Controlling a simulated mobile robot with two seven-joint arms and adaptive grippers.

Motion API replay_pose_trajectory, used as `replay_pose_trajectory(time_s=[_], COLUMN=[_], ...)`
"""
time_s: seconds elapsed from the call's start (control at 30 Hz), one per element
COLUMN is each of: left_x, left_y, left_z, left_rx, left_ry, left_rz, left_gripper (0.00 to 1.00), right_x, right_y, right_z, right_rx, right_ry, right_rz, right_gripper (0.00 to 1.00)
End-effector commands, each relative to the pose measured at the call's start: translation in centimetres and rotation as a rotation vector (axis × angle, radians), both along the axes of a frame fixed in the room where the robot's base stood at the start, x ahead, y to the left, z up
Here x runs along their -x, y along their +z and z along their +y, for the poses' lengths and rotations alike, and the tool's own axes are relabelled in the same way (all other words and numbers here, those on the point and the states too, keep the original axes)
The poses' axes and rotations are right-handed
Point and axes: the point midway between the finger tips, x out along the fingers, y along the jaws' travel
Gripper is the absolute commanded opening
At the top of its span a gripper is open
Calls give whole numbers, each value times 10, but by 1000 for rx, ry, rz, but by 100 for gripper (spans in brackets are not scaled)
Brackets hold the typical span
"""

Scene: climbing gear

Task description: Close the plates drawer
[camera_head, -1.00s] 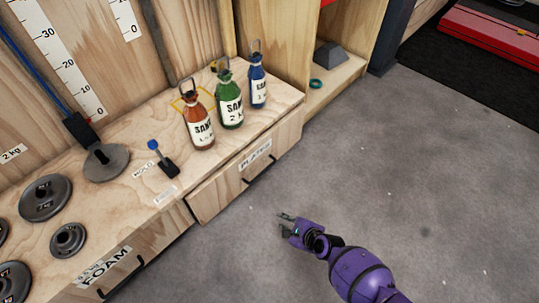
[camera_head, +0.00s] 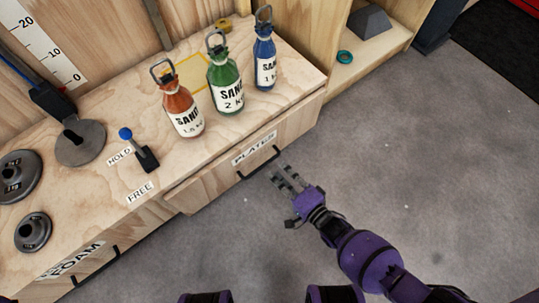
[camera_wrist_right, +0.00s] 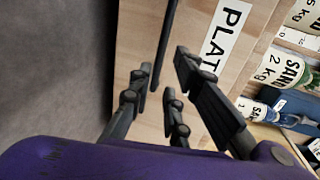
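The plates drawer (camera_head: 222,172) is in the wooden bench, below the sand bottles. Its wooden front stands slightly out from the bench face at its left end; the inside is not visible. It has a white PLATES label (camera_head: 254,149) and a dark bar handle (camera_head: 259,163). My right gripper (camera_head: 281,177) is open and empty, just in front of the handle. In the right wrist view, the handle (camera_wrist_right: 166,45) runs up from between the spread fingers (camera_wrist_right: 160,82), near the label (camera_wrist_right: 226,30); contact cannot be told. My left gripper is not in view.
Orange (camera_head: 181,103), green (camera_head: 224,78) and blue (camera_head: 265,52) sand bottles stand on the bench top. A HOLD/FREE lever (camera_head: 139,148) is left of them. A FOAM drawer (camera_head: 82,262) is further left. The grey floor (camera_head: 420,170) to the right is clear.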

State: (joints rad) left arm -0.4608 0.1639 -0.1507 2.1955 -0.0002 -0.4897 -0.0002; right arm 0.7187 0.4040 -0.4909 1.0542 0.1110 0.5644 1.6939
Motion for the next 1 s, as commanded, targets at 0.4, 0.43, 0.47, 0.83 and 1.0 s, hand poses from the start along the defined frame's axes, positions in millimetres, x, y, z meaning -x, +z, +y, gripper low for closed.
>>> replay_pose_trajectory(time_s=[0.4, 0.43, 0.47, 0.83, 1.0], left_x=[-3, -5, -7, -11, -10], left_y=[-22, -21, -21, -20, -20], left_z=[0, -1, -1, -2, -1], left_rx=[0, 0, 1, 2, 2], left_ry=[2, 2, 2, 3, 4], left_rz=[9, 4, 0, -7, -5], left_gripper=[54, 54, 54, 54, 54], right_x=[-51, -53, -54, -57, -57], right_y=[-13, -14, -14, -14, -14], right_z=[35, 36, 37, 40, 40], right_rx=[0, 0, -1, 0, 0], right_ry=[-3, -3, -3, -3, -3], right_rz=[0, 1, 2, 2, 2], right_gripper=[17, 17, 17, 12, 0])
